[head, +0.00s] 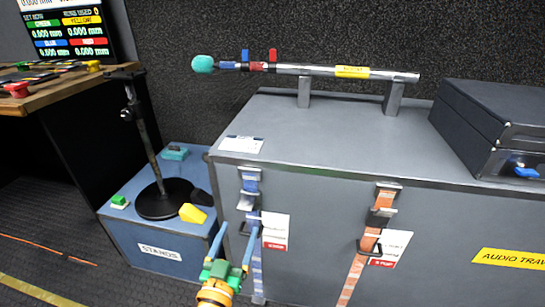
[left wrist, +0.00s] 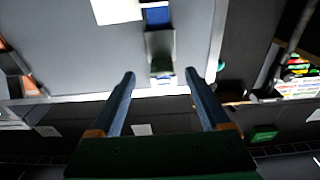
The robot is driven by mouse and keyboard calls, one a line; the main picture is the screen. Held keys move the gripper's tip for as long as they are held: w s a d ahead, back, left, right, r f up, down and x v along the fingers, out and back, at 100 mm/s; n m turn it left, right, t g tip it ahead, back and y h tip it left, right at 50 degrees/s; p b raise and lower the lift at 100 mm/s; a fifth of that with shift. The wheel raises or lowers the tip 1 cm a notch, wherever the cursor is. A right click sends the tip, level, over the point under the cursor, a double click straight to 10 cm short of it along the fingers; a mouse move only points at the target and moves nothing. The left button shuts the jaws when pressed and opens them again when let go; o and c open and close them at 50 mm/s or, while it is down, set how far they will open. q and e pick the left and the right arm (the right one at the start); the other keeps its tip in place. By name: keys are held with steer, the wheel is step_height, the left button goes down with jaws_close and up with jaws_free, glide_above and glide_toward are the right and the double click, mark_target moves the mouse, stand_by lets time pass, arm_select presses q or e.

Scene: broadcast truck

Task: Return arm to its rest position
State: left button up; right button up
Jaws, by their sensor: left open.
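My left gripper (head: 238,230) is in front of the grey case (head: 330,215), low near its left blue strap (head: 251,184). Its two blue fingers are apart with nothing between them. In the left wrist view the open fingers (left wrist: 160,74) point toward the case front, with a metal buckle (left wrist: 160,45) and blue strap beyond the gap. I cannot tell whether a fingertip touches the strap. My right gripper is in neither view.
A blue stands box (head: 150,255) with a black round-based stand (head: 165,198) is left of the case. A boom pole with a teal tip (head: 202,64) rests on brackets on the case. A black case (head: 495,120) sits at right. A wooden desk (head: 50,92) is at upper left.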

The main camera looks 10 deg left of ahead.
arm_select(q)
steer(key=s+f+m+g+p, duration=0.1)
steer(key=s+f+g+p, duration=0.9)
steer(key=s+p, duration=0.55)
steer(key=s+a+f+g+p, duration=0.1)
steer(key=s+g+p, duration=0.1)
steer(key=s, duration=0.5)
steer(key=s+a+f+g+p, duration=0.1)
steer(key=s+g+p, duration=0.2)
steer(key=s, duration=0.5)
steer(key=s+a+f+m+g+p, duration=0.1)
steer(key=s+g+p, duration=0.2)
steer(key=s, duration=0.4)
steer(key=shift+s+a+f+y+p, duration=0.2)
steer(key=shift+a+f+y+p, duration=0.1)
steer(key=shift+p, duration=0.15)
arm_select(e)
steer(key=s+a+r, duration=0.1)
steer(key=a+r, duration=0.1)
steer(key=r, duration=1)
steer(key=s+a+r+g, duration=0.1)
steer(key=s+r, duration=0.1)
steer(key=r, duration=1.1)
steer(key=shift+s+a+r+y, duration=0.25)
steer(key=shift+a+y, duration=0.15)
arm_select(q)
steer(key=shift+d, duration=0.1)
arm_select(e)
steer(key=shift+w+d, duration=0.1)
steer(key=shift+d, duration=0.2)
